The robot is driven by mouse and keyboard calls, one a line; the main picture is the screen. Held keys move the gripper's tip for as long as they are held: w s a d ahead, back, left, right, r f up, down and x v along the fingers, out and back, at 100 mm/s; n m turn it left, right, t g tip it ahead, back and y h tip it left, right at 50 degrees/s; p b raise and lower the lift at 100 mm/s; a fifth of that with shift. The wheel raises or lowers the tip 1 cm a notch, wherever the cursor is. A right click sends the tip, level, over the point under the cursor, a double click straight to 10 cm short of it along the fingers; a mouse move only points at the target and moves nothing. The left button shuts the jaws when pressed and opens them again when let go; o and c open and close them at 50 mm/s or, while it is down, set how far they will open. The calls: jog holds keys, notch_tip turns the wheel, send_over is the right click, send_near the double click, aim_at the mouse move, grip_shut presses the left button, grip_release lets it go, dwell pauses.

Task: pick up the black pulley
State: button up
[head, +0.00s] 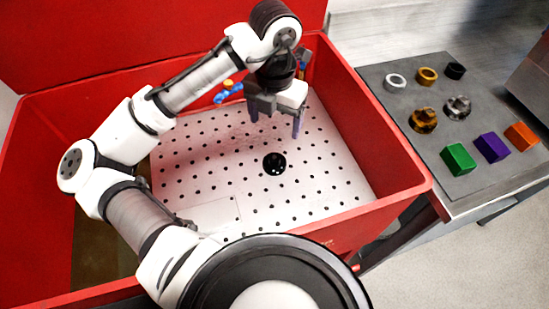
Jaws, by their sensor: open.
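A small black ring-shaped part (455,71), which looks like the black pulley, lies at the far right corner of the grey mat, outside the red tub. My gripper (275,124) is open and empty, pointing down above the perforated plate inside the tub, well to the left of the black part. A round black disc (274,163) with small light spots sits on the plate below my gripper. I cannot tell whether it is a drain or a loose part.
The grey mat (376,70) also holds a silver ring (395,82), a gold ring (428,76), a bronze gear-like part (423,119), a silver one (458,107), and green (458,159), purple (492,147) and orange (521,136) blocks. The tub's red wall (372,125) stands between.

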aim_at(274, 157)
notch_tip(274, 157, down, 8)
jog(key=shift+s+r, duration=0.1)
jog(key=shift+s+f+p, duration=0.15)
jog(key=shift+f+p, duration=0.2)
jog(key=shift+f, duration=1.05)
jog(key=shift+s+f+p, duration=0.15)
jog(key=shift+f+p, duration=0.2)
jog(key=shift+f, duration=1)
jog(key=shift+c, duration=0.5)
jog(key=c, duration=1.2)
jog(key=shift+r, duration=0.1)
jog(key=shift+c, duration=0.2)
